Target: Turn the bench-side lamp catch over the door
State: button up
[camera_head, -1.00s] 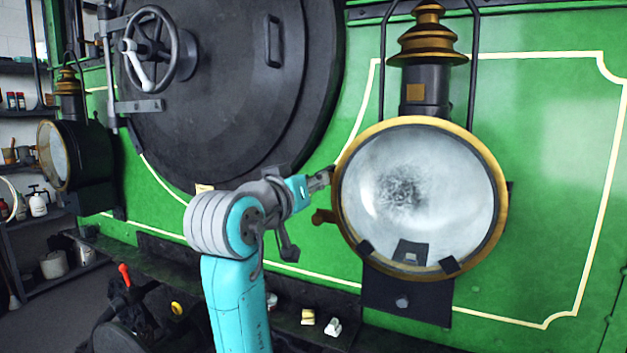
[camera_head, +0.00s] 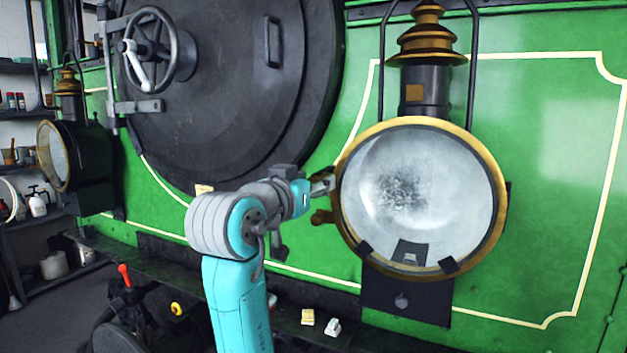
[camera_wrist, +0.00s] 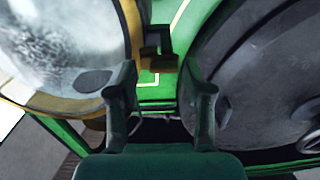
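The large round lamp (camera_head: 420,195) with a brass rim and a cloudy glass door stands on the green front at the right. A small brown catch (camera_head: 322,216) sticks out from the left side of its rim. My gripper (camera_head: 323,182) is by the left edge of the rim, just above the catch. In the wrist view my gripper (camera_wrist: 163,85) has its two fingers apart with nothing between them. Beyond the fingertips is a dark bracket with a brown piece (camera_wrist: 161,63), probably the catch, beside the lamp's rim. Contact cannot be told.
A big dark round door (camera_head: 225,90) with a handwheel (camera_head: 150,45) is left of the lamp. A second lamp (camera_head: 75,150) hangs at the far left, near shelves. A ledge below holds small pale blocks (camera_head: 308,317). The green panel right of the lamp is clear.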

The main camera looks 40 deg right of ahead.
jog(key=shift+a, duration=0.15)
jog(key=shift+a, duration=0.3)
jog(key=v, duration=1.1)
jog(key=shift+s, duration=0.2)
jog(key=shift+a+r, duration=0.1)
jog(key=shift+r, duration=0.05)
